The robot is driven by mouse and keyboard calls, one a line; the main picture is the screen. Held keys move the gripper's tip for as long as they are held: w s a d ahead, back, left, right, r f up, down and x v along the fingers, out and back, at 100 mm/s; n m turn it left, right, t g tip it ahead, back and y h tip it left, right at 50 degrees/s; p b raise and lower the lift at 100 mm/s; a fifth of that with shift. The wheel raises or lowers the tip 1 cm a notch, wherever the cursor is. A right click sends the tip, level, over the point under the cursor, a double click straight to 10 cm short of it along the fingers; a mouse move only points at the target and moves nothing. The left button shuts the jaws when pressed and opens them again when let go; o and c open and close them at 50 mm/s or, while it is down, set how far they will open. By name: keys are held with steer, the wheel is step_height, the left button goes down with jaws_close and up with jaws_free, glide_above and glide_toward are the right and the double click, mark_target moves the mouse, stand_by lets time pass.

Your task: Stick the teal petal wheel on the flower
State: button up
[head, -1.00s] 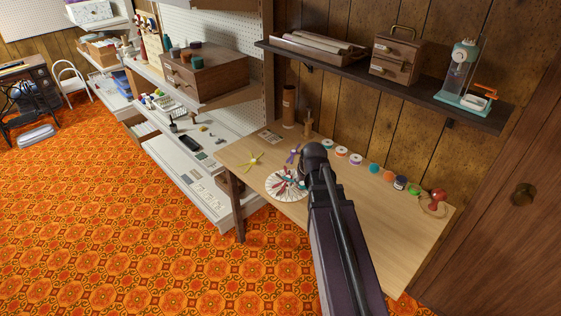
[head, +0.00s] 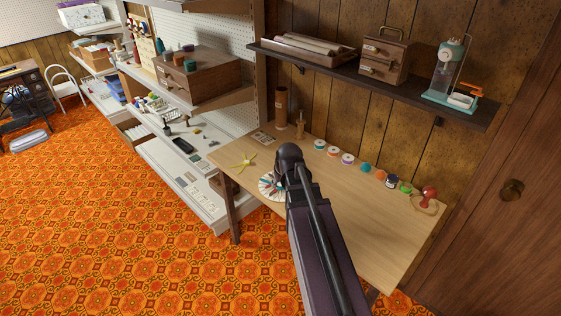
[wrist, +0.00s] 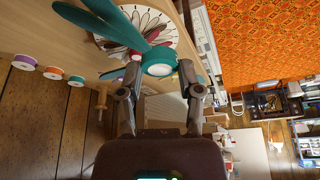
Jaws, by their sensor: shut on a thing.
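The disc (head: 267,187) also shows in the head view, partly behind my arm. I cannot tell whether the wheel touches it. My fingertips are hidden in the head view.
A yellow star-shaped piece (head: 246,160) lies on the table (head: 350,230) left of my arm. Several ribbon spools (head: 347,159) line the back edge, with a red-knobbed object (head: 428,193) at the right end. A brown cylinder (head: 281,106) and a wooden peg (head: 300,124) stand at the back. A shelf (head: 340,67) overhangs.

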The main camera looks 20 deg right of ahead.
steer(key=shift+n+y, duration=0.3)
steer(key=shift+n, duration=0.5)
steer(key=w+d+f+b, duration=0.1)
steer(key=w+d, duration=0.1)
steer(key=w, duration=0.2)
steer(key=w+d, duration=0.2)
steer(key=w, duration=0.3)
steer(key=w+d+f+b, duration=0.1)
steer(key=w+d, duration=0.2)
steer(key=w, duration=0.2)
steer(key=shift+d+f+b, duration=0.1)
steer(key=shift+f+b, duration=0.25)
steer(key=shift+f, duration=0.1)
steer(key=shift+f+b, duration=2.8)
steer(key=shift+b, duration=0.1)
steer(key=shift+w+f+b, duration=0.1)
steer(key=shift+f+b, duration=0.5)
steer(key=o, duration=0.9)
